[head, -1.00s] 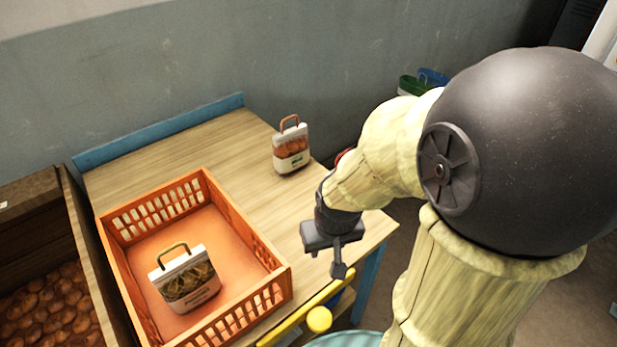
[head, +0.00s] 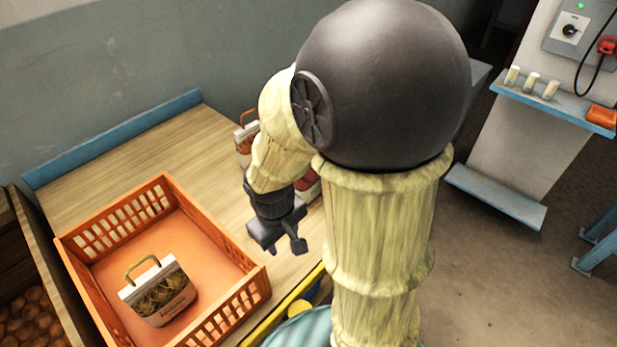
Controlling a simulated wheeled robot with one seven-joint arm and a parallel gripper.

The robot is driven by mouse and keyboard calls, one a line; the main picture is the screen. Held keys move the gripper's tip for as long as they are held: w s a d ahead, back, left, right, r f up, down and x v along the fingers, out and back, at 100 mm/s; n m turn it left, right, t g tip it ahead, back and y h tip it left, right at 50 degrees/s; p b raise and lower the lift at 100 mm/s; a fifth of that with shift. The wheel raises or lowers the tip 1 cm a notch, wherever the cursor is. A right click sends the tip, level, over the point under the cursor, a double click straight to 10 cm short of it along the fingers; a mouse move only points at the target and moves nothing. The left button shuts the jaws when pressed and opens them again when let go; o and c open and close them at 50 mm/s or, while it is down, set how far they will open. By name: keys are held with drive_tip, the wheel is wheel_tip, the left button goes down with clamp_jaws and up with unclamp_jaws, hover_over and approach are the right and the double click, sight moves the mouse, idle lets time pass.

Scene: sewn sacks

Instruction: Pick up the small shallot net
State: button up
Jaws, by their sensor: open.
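My gripper (head: 281,243) is open and empty, pointing down above the right part of the wooden table. A white sack with an olive handle and a dark brownish net window (head: 160,292) stands in the orange crate, left of my gripper. A second white sack with a brown handle and orange contents (head: 243,143) stands at the table's back right, mostly hidden by my arm. A red and white thing (head: 309,187) shows in part behind my wrist, near the table's right edge. I cannot read the labels, so I cannot tell which is the shallot net.
The orange crate (head: 254,290) takes up the table's front left. The wooden table top (head: 150,150) is bare behind it, with a blue rail (head: 120,137) at the back. A wooden bin of brown bulbs (head: 30,318) is at left. A blue-shelved stand (head: 555,103) is at right.

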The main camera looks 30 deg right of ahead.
drive_tip(key=w+r+n+t+h+p, duration=0.4)
drive_tip(key=w+n+h, duration=0.7)
drive_tip(key=n, duration=0.8)
drive_tip(key=shift+w+a+r+n+t, duration=0.15)
drive_tip(key=shift+w+r+n+t, duration=0.2)
drive_tip(key=shift+w+r, duration=0.5)
drive_tip(key=shift+w+f, duration=0.15)
drive_tip(key=p+x, duration=0.1)
drive_tip(key=x, duration=1.1)
drive_tip(key=shift+d, duration=0.25)
